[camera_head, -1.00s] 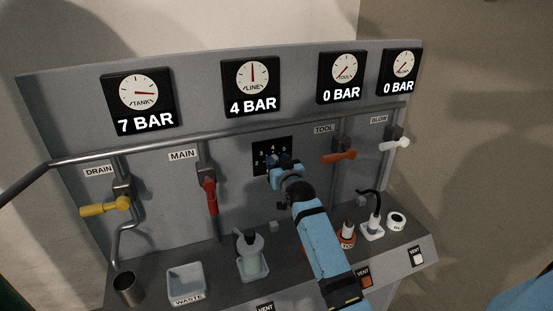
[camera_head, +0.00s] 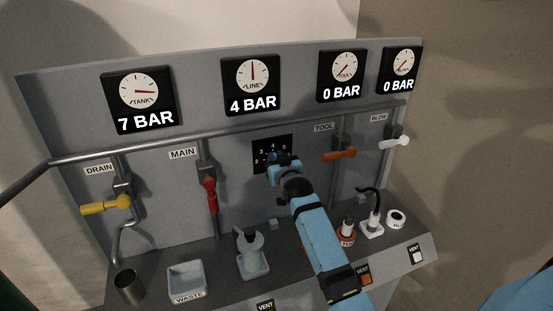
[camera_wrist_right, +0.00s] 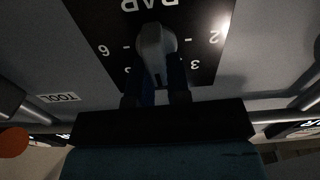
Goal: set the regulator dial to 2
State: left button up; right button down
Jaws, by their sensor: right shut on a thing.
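The regulator dial's black plate (camera_head: 262,143) is on the panel's middle, with white numbers around it. In the right wrist view the plate (camera_wrist_right: 102,22) appears upside down, with 6 at left and 2 and 3 at right. The grey dial knob (camera_wrist_right: 156,42) is between the fingers of my right gripper (camera_wrist_right: 160,77), which is shut on it. In the head view my right gripper (camera_head: 282,160) hides the knob and the plate's lower part. The knob's pointer setting is not clear. The LINE gauge (camera_head: 252,86) reads 4 BAR. My left gripper is out of view.
The red MAIN handle (camera_head: 211,195) hangs left of the dial. The orange TOOL handle (camera_head: 338,155) is close on its right. The yellow DRAIN handle (camera_head: 105,206) is far left, the white BLOW handle (camera_head: 395,143) far right. A waste tray (camera_head: 187,280) and bottle (camera_head: 251,254) stand below.

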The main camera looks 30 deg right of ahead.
jog(key=n, duration=0.1)
jog(key=n+p, duration=0.1)
jog(key=n, duration=0.1)
jog(key=shift+a+n, duration=0.3)
jog(key=shift+w+a+f+n+p, duration=0.15)
jog(key=shift+f+n+p, duration=0.1)
jog(key=shift+n, duration=2.05)
jog(key=shift+a+f+n+p, duration=0.2)
jog(key=shift+f+n, duration=0.1)
jog(key=shift+n, duration=2)
jog(key=shift+w+a+f+n+p, duration=0.15)
jog(key=shift+f+n, duration=0.1)
jog(key=shift+n, duration=2.05)
jog(key=shift+s, duration=0.1)
jog(key=c, duration=1.1)
grip_release()
jog(key=shift+f, duration=0.1)
